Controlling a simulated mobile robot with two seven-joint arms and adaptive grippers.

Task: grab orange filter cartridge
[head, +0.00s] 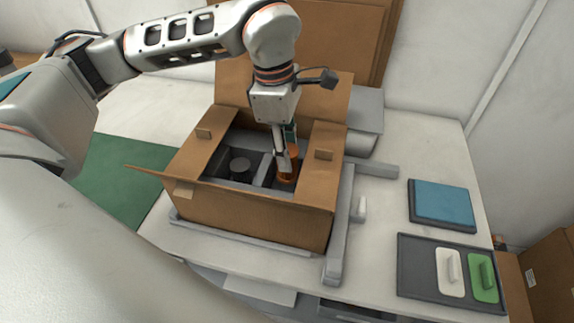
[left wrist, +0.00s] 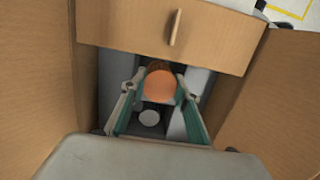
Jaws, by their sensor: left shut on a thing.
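The orange filter cartridge (left wrist: 160,88) is down inside the open cardboard box (head: 250,210), in one of the compartments. In the left wrist view its round orange top lies between the fingers of my left gripper (left wrist: 158,90). In the head view my left gripper (head: 287,165) points down into the right part of the box, and only a bit of the orange cartridge (head: 286,178) shows at its fingertips. The gripper is shut on the cartridge. The cartridge's lower part is hidden by the box and fingers. My right gripper is not in view.
The box flaps stand open. Right of it are a grey rail frame (head: 343,225), a blue pad (head: 442,202) and a dark tray (head: 410,280) with white and green handled pieces.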

